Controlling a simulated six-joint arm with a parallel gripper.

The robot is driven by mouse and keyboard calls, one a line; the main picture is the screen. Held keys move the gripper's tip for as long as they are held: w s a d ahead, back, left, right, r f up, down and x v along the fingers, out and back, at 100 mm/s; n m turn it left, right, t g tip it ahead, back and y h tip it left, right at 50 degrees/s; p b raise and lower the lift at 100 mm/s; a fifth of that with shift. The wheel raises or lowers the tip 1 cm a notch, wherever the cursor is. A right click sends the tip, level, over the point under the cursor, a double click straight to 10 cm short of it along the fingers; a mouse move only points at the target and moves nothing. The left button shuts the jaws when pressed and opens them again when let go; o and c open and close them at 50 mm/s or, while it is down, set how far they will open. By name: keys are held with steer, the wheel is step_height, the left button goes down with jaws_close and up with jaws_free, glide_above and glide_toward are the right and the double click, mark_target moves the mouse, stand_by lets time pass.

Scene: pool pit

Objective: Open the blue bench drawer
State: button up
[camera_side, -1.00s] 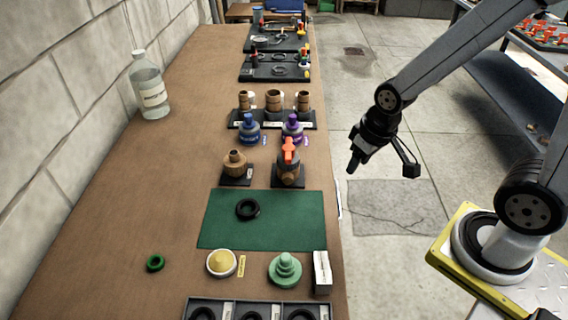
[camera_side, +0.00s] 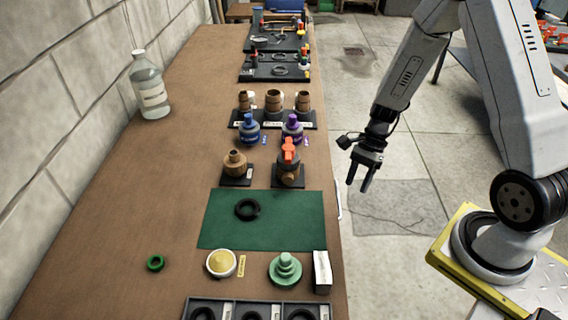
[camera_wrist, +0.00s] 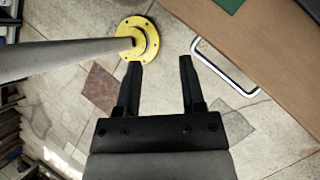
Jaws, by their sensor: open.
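A pale bar handle (camera_wrist: 226,70) sticks out from the edge of the brown bench (camera_wrist: 285,62) in the wrist view. It also shows as a thin white strip along the bench's right edge in the side view (camera_side: 338,201). The drawer front is hidden below the bench top, so its blue colour does not show. My gripper (camera_side: 357,186) is open and empty, over the floor to the right of the bench, fingers pointing down. In the wrist view, my gripper (camera_wrist: 160,63) has both fingers apart, left of the handle and not touching it.
A green mat (camera_side: 285,220) with a black ring (camera_side: 238,213) lies on the bench. An orange-handled valve (camera_side: 289,160) stands near the bench's right edge. A white box (camera_side: 322,272) sits near that edge too.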

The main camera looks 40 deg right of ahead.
steer(key=w+d+f+m+t+y, duration=0.1)
steer(key=d+f+m+t+y, duration=0.1)
steer(key=f+m, duration=0.3)
steer(key=w+d+f+m+t+y, duration=0.1)
steer(key=d+f+m+t+y, duration=0.15)
steer(key=m, duration=0.45)
steer(key=m+t, duration=0.8)
steer(key=m, duration=0.6)
glide_toward(338, 196)
steer(key=w+a+f, duration=0.1)
steer(key=shift+w+a+f, duration=0.1)
steer(key=shift+w+a, duration=0.1)
steer(key=shift+w, duration=0.05)
steer(key=shift+w+a, duration=0.1)
steer(key=shift+x, duration=3.8)
jaws_close()
